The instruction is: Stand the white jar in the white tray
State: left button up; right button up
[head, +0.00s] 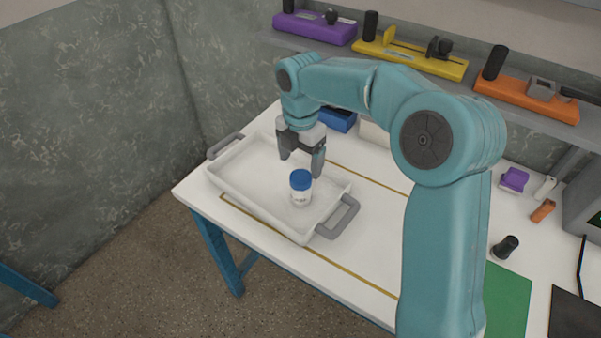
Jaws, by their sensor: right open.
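The white jar (301,193) with a blue lid stands upright inside the white tray (235,191), toward its right end. The tray has grey handles at both ends and sits on the white table. My right gripper (301,164) is open, pointing down over the tray, just behind and above the jar. Its fingers look empty, and the jar stands in front of them, apart from them as far as I can tell. My left gripper does not show.
The white table (362,252) has free room right of the tray. A blue bin (338,119) stands behind the tray. A black knob-like part (506,246), a purple block (514,179) and an orange block (543,211) lie at the right. Purple, yellow and orange tools rest on the back shelf.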

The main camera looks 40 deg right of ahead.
notch_tip(320, 180, up, 3)
jog(key=shift+r, duration=0.2)
jog(key=shift+r, duration=0.1)
dwell(0.4)
